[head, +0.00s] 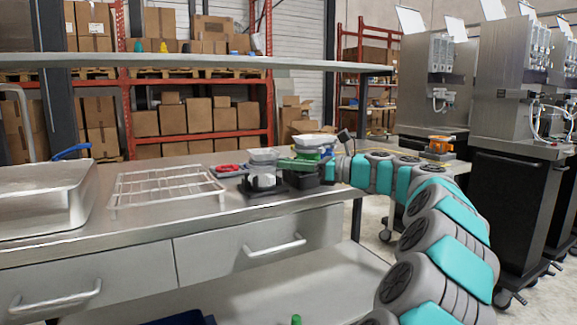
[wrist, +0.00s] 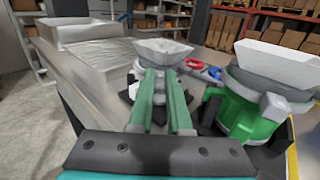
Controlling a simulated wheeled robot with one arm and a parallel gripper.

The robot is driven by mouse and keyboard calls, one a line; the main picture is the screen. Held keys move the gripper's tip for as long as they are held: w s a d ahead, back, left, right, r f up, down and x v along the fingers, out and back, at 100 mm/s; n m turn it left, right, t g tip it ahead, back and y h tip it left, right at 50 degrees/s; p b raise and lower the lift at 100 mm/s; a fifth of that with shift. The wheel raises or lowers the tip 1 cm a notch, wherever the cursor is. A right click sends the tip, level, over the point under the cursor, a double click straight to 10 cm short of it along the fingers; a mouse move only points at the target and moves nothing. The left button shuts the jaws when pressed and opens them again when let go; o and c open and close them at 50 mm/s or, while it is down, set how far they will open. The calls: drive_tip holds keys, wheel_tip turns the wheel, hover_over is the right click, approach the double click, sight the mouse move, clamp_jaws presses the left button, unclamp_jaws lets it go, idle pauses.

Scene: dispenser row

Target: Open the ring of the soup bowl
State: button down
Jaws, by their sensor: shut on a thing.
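A pale, square-rimmed bowl (wrist: 163,48) sits in a holder straight ahead of my fingertips in the wrist view; it also shows in the head view (head: 263,155) on a dark base on the steel counter. My gripper (wrist: 162,78) reaches this bowl from the right of the head view (head: 281,163), with its green fingers level. The fingers are shut on a small grey part at the near side of the bowl, which looks like part of its ring. The fingers hide most of that part, and I cannot tell whether the ring is open.
A second white bowl (wrist: 280,62) in a green and grey holder stands close on the right in the wrist view. A red ring-like item (head: 228,170), a wire rack (head: 165,188) and a steel tray (head: 45,198) lie to the left on the counter. A shelf (head: 200,61) runs above.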

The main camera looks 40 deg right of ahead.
drive_tip(key=shift+w+d+n+g+y, duration=0.2)
drive_tip(key=shift+d+n+g+y, duration=0.1)
drive_tip(key=shift+n+g+y, duration=0.25)
drive_tip(key=shift+w+d+n+g+y, duration=0.25)
drive_tip(key=shift+n+y, duration=0.2)
drive_tip(key=shift+y, duration=0.3)
drive_tip(key=shift+d+y, duration=0.1)
drive_tip(key=shift+y, duration=0.2)
drive_tip(key=c, duration=0.8)
unclamp_jaws()
drive_tip(key=shift+c, duration=0.2)
